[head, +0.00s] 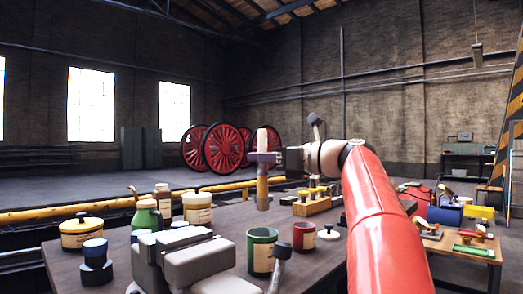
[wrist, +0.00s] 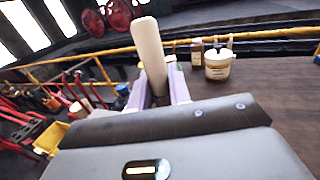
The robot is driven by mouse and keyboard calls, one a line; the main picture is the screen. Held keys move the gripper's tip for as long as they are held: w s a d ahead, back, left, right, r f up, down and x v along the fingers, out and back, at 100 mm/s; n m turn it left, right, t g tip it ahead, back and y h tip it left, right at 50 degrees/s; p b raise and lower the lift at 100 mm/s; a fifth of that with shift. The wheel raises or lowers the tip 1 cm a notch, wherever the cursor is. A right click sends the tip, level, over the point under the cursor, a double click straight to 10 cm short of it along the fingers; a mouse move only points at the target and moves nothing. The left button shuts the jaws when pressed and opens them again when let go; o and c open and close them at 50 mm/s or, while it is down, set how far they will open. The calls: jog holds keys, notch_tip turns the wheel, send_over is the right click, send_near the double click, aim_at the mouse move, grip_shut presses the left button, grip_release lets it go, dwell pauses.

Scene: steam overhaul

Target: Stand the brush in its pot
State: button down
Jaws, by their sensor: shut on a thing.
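The brush (head: 262,188) is upright in my gripper (head: 263,157), with a pale handle end above the jaws and a tan-brown part below. In the wrist view the pale handle (wrist: 150,48) rises between the purple fingers of my gripper (wrist: 160,84), which are shut on it. The brush's lower end is near the far side of the bench; I cannot tell whether it touches the top. A green pot (head: 261,257) and a smaller red pot (head: 304,237) stand nearer the front, apart from the brush. I cannot tell which is the brush's pot.
A grey vise (head: 190,262) is at the front left of the dark bench (head: 225,218). Left are a green bottle (head: 146,217), a yellow-lidded tin (head: 81,232), and cream jars (head: 197,208). A wooden block with yellow-topped pieces (head: 312,206) stands right of the brush.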

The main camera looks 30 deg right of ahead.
aim_at(262, 210)
jog(key=shift+f+b, duration=3.75)
jog(key=shift+f, duration=1.5)
jog(key=c, duration=1.2)
grip_release()
jog(key=shift+c, duration=0.2)
jog(key=v, duration=0.7)
jog(key=shift+s+d, duration=0.25)
jog(key=shift+s, duration=0.1)
